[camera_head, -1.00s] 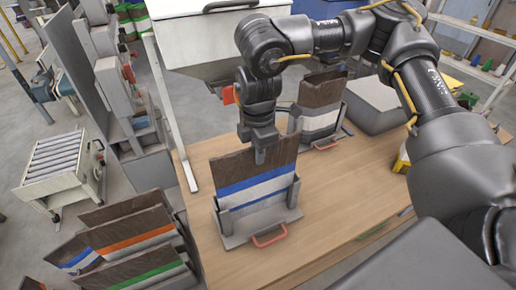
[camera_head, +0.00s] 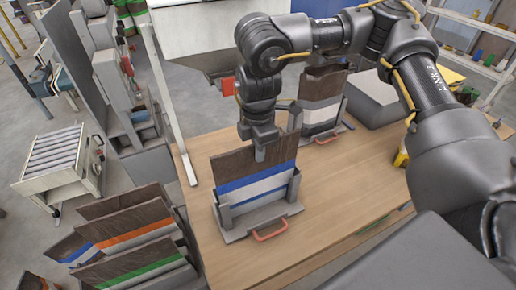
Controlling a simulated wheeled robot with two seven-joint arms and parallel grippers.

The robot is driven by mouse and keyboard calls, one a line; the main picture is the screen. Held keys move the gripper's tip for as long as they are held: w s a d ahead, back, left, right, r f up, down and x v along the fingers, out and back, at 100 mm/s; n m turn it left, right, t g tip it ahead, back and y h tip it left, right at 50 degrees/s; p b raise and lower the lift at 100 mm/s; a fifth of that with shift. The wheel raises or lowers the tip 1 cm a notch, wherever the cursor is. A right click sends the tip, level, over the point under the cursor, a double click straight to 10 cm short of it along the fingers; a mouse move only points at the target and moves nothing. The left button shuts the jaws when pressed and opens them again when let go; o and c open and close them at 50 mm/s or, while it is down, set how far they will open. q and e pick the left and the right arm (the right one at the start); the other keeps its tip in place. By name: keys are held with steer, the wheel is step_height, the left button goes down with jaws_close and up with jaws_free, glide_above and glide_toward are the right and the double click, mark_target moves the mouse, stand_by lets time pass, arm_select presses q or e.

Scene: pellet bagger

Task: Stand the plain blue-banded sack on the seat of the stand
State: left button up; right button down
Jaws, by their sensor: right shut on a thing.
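The blue-banded sack (camera_head: 258,176) has a brown top, white below and blue bands. It stands upright in the near stand (camera_head: 222,214), between its grey uprights, at the middle of the table. The stand has a red handle (camera_head: 270,231) at its front. My right gripper (camera_head: 261,150) points down from above and is shut on the sack's brown top edge. The sack's bottom edge is hidden behind the stand's front, so I cannot tell whether it touches the seat. My left gripper is not in view.
A second stand (camera_head: 328,134) behind holds another brown-topped sack (camera_head: 322,100). Sacks with orange (camera_head: 122,238) and green (camera_head: 136,266) bands stand at lower left. A white hopper (camera_head: 195,40) hangs over the table's back. The wooden table (camera_head: 345,190) is clear to the right.

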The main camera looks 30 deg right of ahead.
steer(key=c, duration=1.5)
jaws_free()
steer(key=shift+o, duration=0.2)
step_height(320, 180, up, 11)
steer(key=shift+f+b, duration=0.1)
steer(key=shift+b, duration=0.5)
